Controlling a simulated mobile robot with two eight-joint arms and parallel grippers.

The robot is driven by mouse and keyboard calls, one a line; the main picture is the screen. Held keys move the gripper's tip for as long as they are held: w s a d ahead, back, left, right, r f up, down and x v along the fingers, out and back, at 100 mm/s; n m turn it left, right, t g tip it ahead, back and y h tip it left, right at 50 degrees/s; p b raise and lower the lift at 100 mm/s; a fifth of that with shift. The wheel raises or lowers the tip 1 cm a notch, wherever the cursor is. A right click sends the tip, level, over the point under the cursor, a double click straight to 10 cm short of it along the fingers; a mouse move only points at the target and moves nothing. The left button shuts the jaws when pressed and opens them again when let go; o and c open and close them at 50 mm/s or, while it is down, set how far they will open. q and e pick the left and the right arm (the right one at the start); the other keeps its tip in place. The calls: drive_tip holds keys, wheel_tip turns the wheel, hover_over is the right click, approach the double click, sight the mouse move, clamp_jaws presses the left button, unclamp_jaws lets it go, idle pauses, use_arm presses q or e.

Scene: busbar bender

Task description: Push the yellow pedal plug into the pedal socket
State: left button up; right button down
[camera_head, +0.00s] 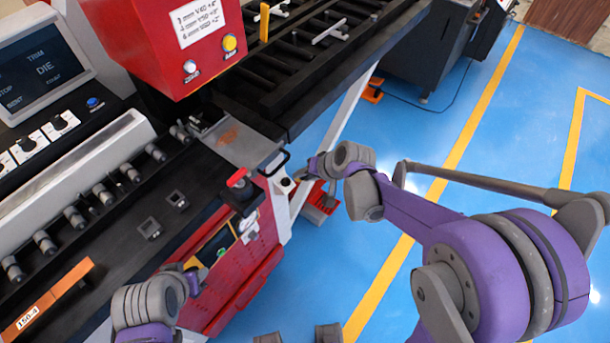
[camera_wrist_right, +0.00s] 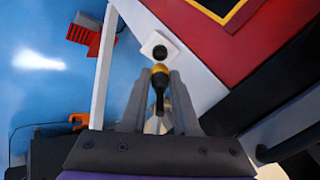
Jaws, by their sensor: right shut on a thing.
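The yellow pedal plug (camera_wrist_right: 159,70) is yellow at its front, with a black body running back between the fingers of my right gripper (camera_wrist_right: 160,78). The gripper is shut on it. Just ahead of the plug is the pedal socket (camera_wrist_right: 159,51), a dark round hole in a white plate. I cannot tell whether the plug touches it. In the head view the right gripper (camera_head: 308,173) is close to the socket's white plate (camera_head: 284,185) at the machine's corner, and the plug cannot be made out. My left gripper (camera_head: 196,280) is over the machine's front edge; its fingers are unclear.
A red pedal (camera_head: 318,205) stands on the floor below. An orange bar (camera_head: 48,300) lies on the bench. The blue floor to the right is mostly clear.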

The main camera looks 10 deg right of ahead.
drive_tip(key=shift+b+x, duration=1.15)
drive_tip(key=shift+x, duration=0.75)
drive_tip(key=shift+b+x, duration=0.5)
drive_tip(key=shift+x, duration=0.45)
drive_tip(key=shift+b+x, duration=1)
drive_tip(key=shift+x, duration=0.2)
drive_tip(key=c, duration=0.6)
unclamp_jaws()
drive_tip(key=shift+r, duration=0.15)
